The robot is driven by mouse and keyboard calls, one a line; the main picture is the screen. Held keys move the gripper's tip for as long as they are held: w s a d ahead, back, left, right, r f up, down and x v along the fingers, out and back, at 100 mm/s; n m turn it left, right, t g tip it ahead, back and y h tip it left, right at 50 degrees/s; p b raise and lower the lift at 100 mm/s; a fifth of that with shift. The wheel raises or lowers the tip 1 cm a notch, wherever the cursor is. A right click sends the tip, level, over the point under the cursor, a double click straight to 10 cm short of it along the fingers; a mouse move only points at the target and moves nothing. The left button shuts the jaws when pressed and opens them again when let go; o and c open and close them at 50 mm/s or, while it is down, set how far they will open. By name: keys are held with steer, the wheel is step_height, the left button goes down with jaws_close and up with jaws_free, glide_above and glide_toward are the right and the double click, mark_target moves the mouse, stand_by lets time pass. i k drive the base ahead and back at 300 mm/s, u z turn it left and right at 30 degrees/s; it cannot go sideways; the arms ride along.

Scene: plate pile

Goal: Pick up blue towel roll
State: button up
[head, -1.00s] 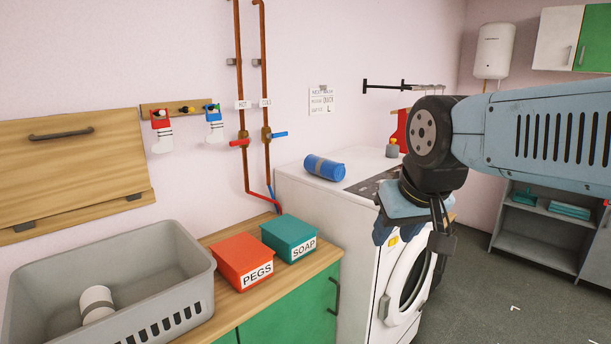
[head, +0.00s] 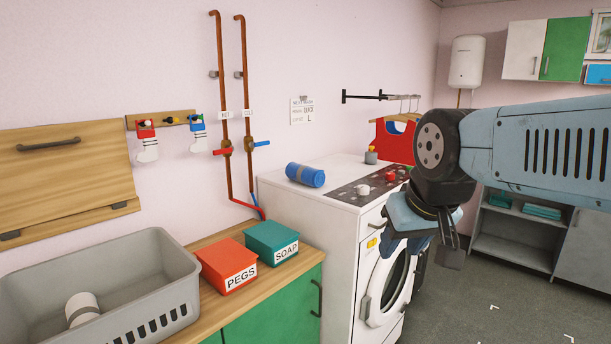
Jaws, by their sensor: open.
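A red box (head: 226,266), a teal box (head: 272,243) and a grey basket (head: 150,262) stand on the left counter. Pipes rise behind.

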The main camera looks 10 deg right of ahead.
mark_target(315, 178)
steer(key=i, duration=0.85)
steer(key=u, duration=0.05)
